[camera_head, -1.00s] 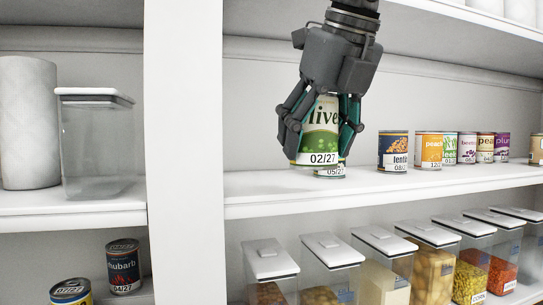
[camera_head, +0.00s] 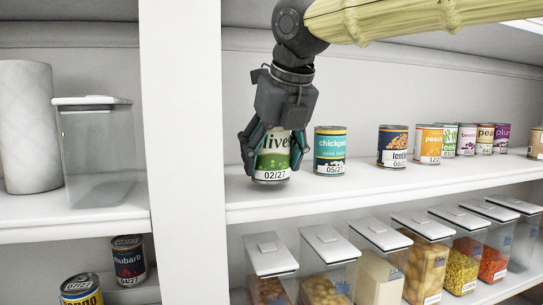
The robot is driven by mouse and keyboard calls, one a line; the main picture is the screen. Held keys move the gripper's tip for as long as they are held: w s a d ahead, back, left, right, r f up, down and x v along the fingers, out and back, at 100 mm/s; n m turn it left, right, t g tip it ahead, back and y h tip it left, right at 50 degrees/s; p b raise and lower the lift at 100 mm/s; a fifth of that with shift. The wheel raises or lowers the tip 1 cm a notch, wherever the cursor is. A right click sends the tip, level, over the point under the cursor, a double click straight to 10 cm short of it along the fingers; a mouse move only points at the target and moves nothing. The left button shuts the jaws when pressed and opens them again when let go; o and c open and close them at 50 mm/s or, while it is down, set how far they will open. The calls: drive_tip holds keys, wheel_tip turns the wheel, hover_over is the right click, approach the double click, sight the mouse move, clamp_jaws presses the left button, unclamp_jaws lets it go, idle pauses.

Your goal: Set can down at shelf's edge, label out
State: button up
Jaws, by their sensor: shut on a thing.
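The olives can (camera_head: 272,160) is green and white, with its label and the date 02/27 facing out. My gripper (camera_head: 272,145) is shut on it from above, fingers on its left and right sides. The can is upright at the left end of the middle shelf (camera_head: 330,200), beside the white upright post. Its base is at or very near the shelf surface; I cannot tell whether it touches. The teal chickpea can (camera_head: 330,150) stands just to its right, apart from it, label out.
A lentil can (camera_head: 392,146), a peach can (camera_head: 427,145) and several more cans stand farther right. The white post (camera_head: 184,150) is close on the left. Clear bins with white lids (camera_head: 330,241) fill the shelf below. Bare shelf lies in front of the cans.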

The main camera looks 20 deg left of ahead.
drive_tip(key=shift+d+f, duration=0.15)
drive_tip(key=shift+f, duration=0.6)
drive_tip(key=o, duration=1.4)
drive_tip(key=shift+s, duration=0.1)
drive_tip(key=b+v, duration=0.3)
drive_tip(key=v, duration=0.9)
